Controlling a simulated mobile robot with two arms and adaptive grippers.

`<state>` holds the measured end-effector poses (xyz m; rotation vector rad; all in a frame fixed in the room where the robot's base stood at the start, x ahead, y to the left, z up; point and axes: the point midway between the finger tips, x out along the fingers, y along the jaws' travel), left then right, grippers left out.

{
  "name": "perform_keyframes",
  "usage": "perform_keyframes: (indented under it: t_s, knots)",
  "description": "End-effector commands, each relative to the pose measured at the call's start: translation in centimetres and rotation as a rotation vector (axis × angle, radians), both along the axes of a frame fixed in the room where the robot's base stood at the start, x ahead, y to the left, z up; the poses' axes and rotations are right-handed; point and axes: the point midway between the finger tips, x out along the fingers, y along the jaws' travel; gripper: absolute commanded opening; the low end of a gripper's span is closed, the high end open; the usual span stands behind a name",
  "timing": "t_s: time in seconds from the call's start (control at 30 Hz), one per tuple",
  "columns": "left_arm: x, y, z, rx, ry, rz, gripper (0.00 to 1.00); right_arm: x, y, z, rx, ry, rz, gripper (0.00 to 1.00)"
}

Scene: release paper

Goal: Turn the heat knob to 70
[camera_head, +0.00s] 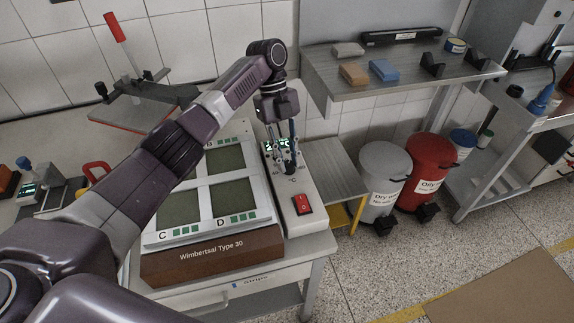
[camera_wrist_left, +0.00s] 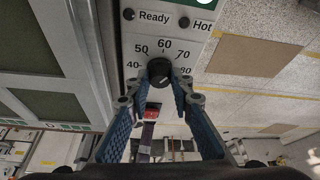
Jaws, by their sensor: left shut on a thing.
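The black heat knob (camera_wrist_left: 159,70) sits on the white control panel (camera_wrist_left: 210,59) in the left wrist view. A printed scale from 40 to 80 runs around it, with 60 straight above and 70 at upper right. I cannot clearly tell which number its pointer marks. My left gripper (camera_wrist_left: 160,84) is shut on the knob, with a blue-padded finger on each side. In the head view the left gripper (camera_head: 285,158) reaches down onto the panel (camera_head: 289,222), below a green digital display (camera_head: 277,145), and hides the knob. My right gripper is not in view.
A red rocker switch (camera_head: 302,204) is on the panel's near end. The framed press (camera_head: 206,227), labelled Wimbertsal Type 30, stands directly left of the panel. A metal shelf (camera_head: 400,82) with blocks is at upper right. Grey (camera_head: 384,180) and red (camera_head: 426,172) bins stand on the floor.

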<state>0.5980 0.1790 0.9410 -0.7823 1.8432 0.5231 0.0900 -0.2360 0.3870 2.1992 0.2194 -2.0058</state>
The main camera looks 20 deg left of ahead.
Motion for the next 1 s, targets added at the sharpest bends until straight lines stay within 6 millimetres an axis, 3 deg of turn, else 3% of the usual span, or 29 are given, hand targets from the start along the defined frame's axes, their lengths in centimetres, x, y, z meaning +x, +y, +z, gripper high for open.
perform_keyframes:
  t_s: [0.3, 0.97, 1.0]
  knots:
    - [0.2, -0.1, -0.1, 0.001, -0.004, -0.158, 0.0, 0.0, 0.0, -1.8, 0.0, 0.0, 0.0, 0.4]
    - [0.2, -0.1, 0.1, 0.002, -0.005, -0.209, 0.0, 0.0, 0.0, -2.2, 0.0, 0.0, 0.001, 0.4]
    - [0.2, -0.1, 0.1, 0.002, -0.005, -0.209, 0.25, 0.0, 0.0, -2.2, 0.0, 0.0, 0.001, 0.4]
